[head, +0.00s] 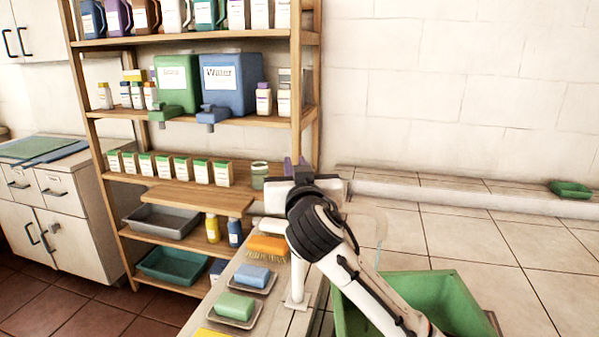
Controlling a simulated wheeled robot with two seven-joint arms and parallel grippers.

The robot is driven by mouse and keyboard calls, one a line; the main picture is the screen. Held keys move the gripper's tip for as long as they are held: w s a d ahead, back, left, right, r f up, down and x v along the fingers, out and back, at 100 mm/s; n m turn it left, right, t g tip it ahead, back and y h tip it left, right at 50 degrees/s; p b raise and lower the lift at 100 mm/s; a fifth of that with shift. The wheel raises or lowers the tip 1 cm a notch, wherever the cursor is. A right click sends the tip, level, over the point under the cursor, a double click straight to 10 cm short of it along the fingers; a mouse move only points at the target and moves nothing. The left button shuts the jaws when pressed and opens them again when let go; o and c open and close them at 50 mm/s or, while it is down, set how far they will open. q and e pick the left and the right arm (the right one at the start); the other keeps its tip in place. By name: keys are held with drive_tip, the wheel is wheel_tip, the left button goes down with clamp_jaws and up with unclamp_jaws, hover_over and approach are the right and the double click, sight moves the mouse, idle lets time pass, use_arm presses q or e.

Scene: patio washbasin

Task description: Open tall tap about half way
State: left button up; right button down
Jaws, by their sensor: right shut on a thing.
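The tall tap (297,283) is a white upright post on a base plate at the counter's edge, beside the green basin. My right arm crosses in front of it and hides its upper part. My right gripper (303,172) is at the top of the tap, shut on it; the fingertips and the handle are mostly hidden behind the wrist. A faint, see-through curved shape shows right of the arm, above the green basin (455,290); I cannot tell whether it is water or part of the tap. My left gripper is not in view.
A blue soap (252,276) and a green soap (234,306) lie in dishes on the counter near an orange brush (267,244). A wooden shelf (200,195) full of bottles and boxes stands behind.

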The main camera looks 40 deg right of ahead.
drive_tip(key=n+t+y+p, duration=0.1)
drive_tip(key=n+y, duration=0.1)
drive_tip(key=y, duration=0.1)
drive_tip(key=a+n+t+y+p, duration=0.1)
drive_tip(key=n+y, duration=0.1)
drive_tip(key=y, duration=0.1)
drive_tip(key=shift+w+a+n+y+p, duration=0.2)
drive_tip(key=shift+n+y+p, duration=0.1)
drive_tip(key=shift+y+p, duration=0.1)
drive_tip(key=shift+a+y, duration=0.1)
drive_tip(key=shift+y, duration=0.2)
drive_tip(key=shift+f, duration=0.1)
drive_tip(key=c, duration=1.7)
unclamp_jaws()
drive_tip(key=shift+c, duration=0.2)
